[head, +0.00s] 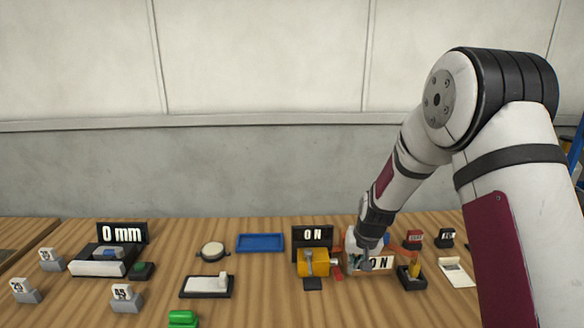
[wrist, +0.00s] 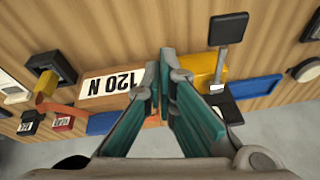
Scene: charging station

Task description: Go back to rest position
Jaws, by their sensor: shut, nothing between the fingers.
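My gripper (head: 365,264) is low over the right half of the wooden table in the head view, at the end of my downward-reaching arm. It covers part of a white sign (head: 382,262), of which only the end shows. In the wrist view my gripper (wrist: 160,66) has its two teal-padded fingers together at the tips, with nothing between them. The sign there reads "120 N" (wrist: 111,83) and lies just left of the fingertips. A yellow device (wrist: 200,70) lies just right of them. I cannot tell whether the fingers touch either one.
The yellow device (head: 314,263) stands before a black "0 N" display (head: 312,236). A blue tray (head: 260,242), a round dish (head: 212,251) and a black-edged block (head: 207,285) are further left. A black holder (head: 411,277) is close on the right. A wall closes the back.

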